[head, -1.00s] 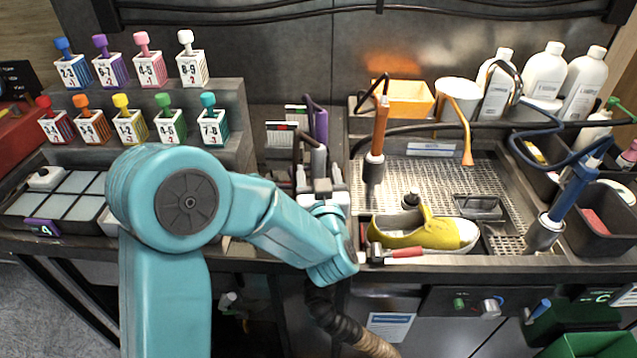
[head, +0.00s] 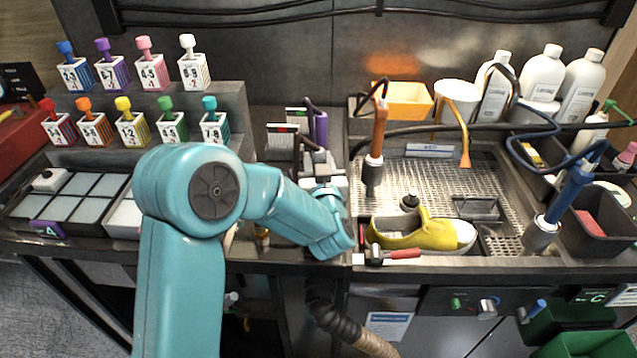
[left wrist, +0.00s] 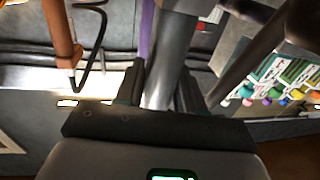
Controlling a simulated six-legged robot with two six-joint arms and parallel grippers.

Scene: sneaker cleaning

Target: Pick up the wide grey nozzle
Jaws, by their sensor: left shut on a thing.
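My left gripper shows in the left wrist view (left wrist: 160,88) with its dark fingers on either side of a grey cylinder, which looks like the wide grey nozzle (left wrist: 170,60). It is shut on this piece. In the head view the gripper (head: 322,166) is at the back of the counter, left of the sink tray, in front of a purple tool (head: 320,128). My wrist and the clutter around it hide most of the nozzle there. I cannot tell whether it is clear of its holder. My right gripper is not in view.
A yellow sneaker (head: 435,234) lies in the perforated sink tray (head: 430,178), with a red-handled tool (head: 392,254) at its front edge. An orange-brown tool (head: 378,140) stands close to the right of my gripper. Coloured-knob blocks (head: 131,128) fill the stepped rack at left.

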